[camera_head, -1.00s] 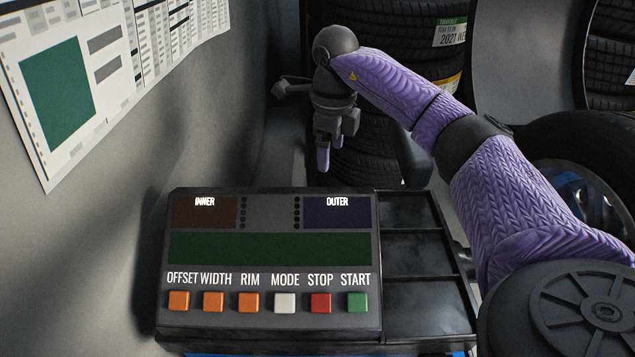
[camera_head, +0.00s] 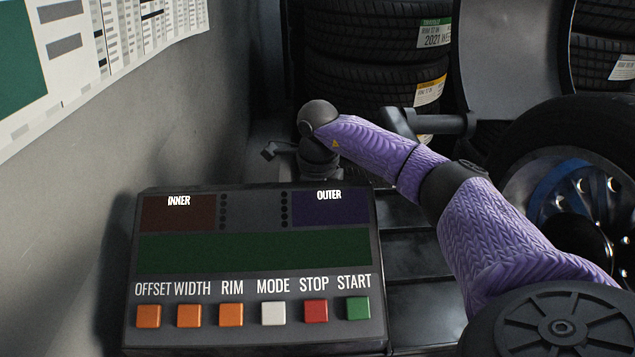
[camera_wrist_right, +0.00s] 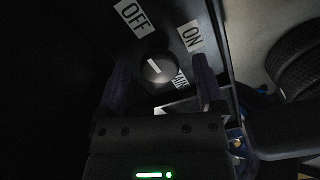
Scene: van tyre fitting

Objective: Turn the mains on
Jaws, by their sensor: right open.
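The mains switch is a round dark knob (camera_wrist_right: 158,69) with a white pointer mark, on a dark panel in the right wrist view. The pointer is tilted toward the OFF label (camera_wrist_right: 134,17); the ON label (camera_wrist_right: 192,36) is to the right. A third label (camera_wrist_right: 181,79) is partly covered. My right gripper (camera_wrist_right: 162,82) is open, with one finger on each side of the knob; I cannot tell whether they touch it. My left gripper is not in view.
The balancer console (camera_head: 255,252) with several buttons stands in front, its displays dark. A grey wall (camera_head: 60,240) with posters is on the left. Stacked tyres (camera_head: 350,85) stand behind, and a wheel (camera_head: 560,190) is at the right. A black tray (camera_head: 425,300) adjoins the console.

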